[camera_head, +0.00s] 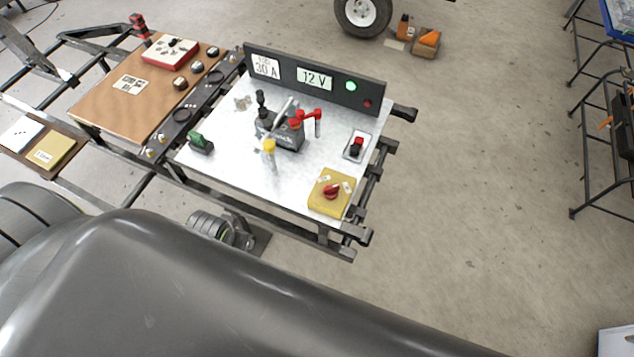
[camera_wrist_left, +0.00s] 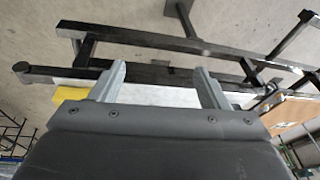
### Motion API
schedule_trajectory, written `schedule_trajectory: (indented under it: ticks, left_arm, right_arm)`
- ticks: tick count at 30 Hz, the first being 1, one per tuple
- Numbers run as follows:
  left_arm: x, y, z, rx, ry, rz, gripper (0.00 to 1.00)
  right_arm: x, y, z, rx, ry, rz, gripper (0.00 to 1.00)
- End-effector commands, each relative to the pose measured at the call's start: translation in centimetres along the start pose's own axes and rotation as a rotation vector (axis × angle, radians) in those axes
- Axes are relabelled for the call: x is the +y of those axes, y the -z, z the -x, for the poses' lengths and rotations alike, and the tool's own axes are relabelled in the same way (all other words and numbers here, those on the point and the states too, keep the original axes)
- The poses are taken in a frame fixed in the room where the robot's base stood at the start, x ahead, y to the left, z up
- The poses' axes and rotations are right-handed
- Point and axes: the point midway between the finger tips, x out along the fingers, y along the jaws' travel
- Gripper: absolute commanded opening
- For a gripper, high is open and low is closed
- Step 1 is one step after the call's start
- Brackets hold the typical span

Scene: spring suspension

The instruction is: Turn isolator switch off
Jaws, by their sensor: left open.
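A yellow box with a red rotary knob (camera_head: 331,191), which looks like the isolator switch, sits at the front right corner of the white panel (camera_head: 230,155) in the head view. The knob's exact setting is too small to read surely. A yellow edge (camera_wrist_left: 69,92), probably the same box, shows at the left in the left wrist view. My left gripper (camera_wrist_left: 162,76) is open and empty there, its two fingers wide apart before the panel's edge and dark frame. It does not show in the head view. My right gripper is in neither view.
A black panel (camera_head: 318,79) reading 12 V has a lit green lamp.

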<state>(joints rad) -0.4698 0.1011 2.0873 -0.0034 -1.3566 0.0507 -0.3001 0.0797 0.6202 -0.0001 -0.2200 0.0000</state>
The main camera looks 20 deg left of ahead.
Motion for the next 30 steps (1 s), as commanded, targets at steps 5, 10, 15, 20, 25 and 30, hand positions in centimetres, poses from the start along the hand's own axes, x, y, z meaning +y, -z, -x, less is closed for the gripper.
schedule_trajectory:
  ticks: [5, 10, 15, 20, 25, 30]
  left_arm:
    - [1.9, 4.9, 3.8, -0.008, -0.027, 0.127, 0.69]
    - [4.4, 9.2, 3.6, -0.065, -0.05, 0.263, 0.69]
    - [7.9, 14.7, 3.3, -0.136, -0.068, 0.399, 0.69]
    - [11.7, 19.9, 4.0, -0.212, -0.064, 0.511, 0.69]
    - [15.1, 24.1, 5.5, -0.27, -0.04, 0.595, 0.69]
    - [16.8, 26.1, 6.7, -0.298, -0.017, 0.638, 0.69]
  right_arm:
    - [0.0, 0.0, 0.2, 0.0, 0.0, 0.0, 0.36]
    - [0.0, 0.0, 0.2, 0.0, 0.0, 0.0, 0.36]
    - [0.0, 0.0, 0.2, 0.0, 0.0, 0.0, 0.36]
    - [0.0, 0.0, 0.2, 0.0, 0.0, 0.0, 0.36]
    - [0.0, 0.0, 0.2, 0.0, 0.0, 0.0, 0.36]
    - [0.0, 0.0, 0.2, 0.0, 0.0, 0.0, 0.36]
